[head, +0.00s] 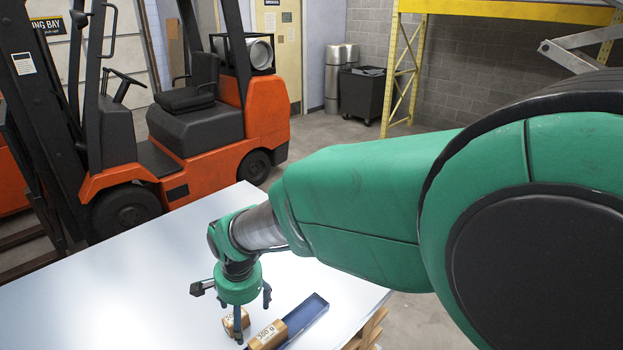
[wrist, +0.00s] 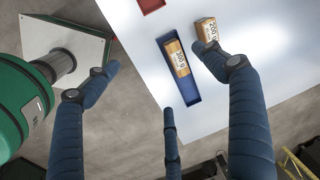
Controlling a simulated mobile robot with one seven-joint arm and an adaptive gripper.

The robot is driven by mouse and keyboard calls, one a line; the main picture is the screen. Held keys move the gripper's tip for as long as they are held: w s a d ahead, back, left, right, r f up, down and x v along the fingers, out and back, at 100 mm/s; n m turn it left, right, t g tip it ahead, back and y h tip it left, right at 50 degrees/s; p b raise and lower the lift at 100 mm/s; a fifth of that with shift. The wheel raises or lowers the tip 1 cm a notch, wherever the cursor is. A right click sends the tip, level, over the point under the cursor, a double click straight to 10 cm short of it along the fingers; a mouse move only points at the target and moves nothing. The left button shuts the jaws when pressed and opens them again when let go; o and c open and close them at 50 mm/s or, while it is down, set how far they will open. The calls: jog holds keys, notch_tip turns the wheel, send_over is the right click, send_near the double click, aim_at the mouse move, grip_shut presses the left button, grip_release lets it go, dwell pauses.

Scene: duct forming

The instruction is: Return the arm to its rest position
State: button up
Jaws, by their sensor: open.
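My gripper (head: 238,308) hangs above the pale table (head: 120,270) in the head view, its fingers spread and pointing down. In the wrist view my gripper (wrist: 158,80) has its fingers wide apart with nothing held between them. A blue tray (head: 308,312) lies on the table just right of the gripper, with a brown labelled block (head: 268,337) at its near end. The wrist view shows this block (wrist: 177,58) inside the blue tray (wrist: 188,92). A second labelled block (head: 229,323) is partly hidden behind a finger; it stands outside the tray in the wrist view (wrist: 207,29).
An orange forklift (head: 262,108) stands beyond the table at the left. A black bin (head: 362,95) and yellow racking (head: 400,70) stand at the back. A red item (wrist: 152,5) lies at the table's top edge in the wrist view. The table's left part is clear.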

jog(key=s+d+r+n+t, duration=0.1)
jog(key=s+d+r, duration=0.1)
jog(key=d+r, duration=0.7)
jog(key=s+d+r+n+t, duration=0.1)
jog(key=d+r, duration=0.5)
jog(key=d, duration=0.7)
jog(key=s+d+r+n+t+h, duration=0.1)
jog(key=s+d+r+n+t, duration=0.1)
jog(key=s+d, duration=1.2)
notch_tip(320, 180, up, 3)
jog(key=shift+s+d+f+n, duration=0.15)
jog(key=shift+s+d+n, duration=0.15)
jog(key=shift+d+n, duration=0.5)
